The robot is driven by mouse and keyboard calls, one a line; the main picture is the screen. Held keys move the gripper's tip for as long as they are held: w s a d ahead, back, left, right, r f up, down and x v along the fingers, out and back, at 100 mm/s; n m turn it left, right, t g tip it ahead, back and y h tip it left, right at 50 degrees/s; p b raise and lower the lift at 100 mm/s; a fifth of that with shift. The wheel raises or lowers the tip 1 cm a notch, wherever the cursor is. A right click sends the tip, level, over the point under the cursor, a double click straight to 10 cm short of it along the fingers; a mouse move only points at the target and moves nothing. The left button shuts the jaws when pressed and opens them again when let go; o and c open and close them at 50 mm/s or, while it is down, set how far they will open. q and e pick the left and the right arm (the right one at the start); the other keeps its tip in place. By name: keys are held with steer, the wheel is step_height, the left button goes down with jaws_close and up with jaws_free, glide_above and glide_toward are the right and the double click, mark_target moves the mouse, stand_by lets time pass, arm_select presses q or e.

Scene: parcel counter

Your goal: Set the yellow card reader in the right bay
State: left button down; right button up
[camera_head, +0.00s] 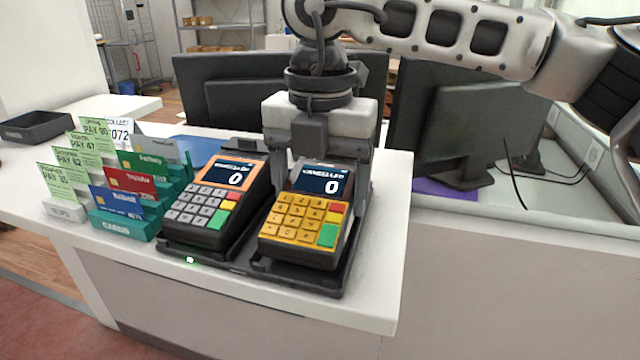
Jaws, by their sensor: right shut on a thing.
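The yellow card reader (296,218) has yellow keys, a dark body and a screen showing 0. It is at the right bay of the black dock (300,278), tilted with its screen end higher. I cannot tell whether its underside rests fully in the bay. My right gripper (320,162) comes from above and is shut on the reader's upper end, around the screen. A second card reader (208,203), with an orange screen frame and grey keys, sits in the left bay. A green light (190,260) shows on the dock's front edge. My left gripper is not in view.
A green card stand (125,222) with several cards and a holder (65,210) of green pay slips stand left of the dock. A dark tray (38,127) is at far left. Monitors (455,120) stand behind. A bare counter strip (380,260) lies right of the dock.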

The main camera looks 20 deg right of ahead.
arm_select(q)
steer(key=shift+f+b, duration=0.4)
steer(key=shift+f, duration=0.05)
arm_select(e)
steer(key=shift+f, duration=0.4)
steer(key=o, duration=1.3)
steer(key=shift+c, duration=0.2)
steer(key=shift+r, duration=0.85)
arm_select(q)
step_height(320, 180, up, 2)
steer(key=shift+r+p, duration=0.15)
steer(key=shift+p, duration=0.9)
arm_select(e)
step_height(320, 180, up, 14)
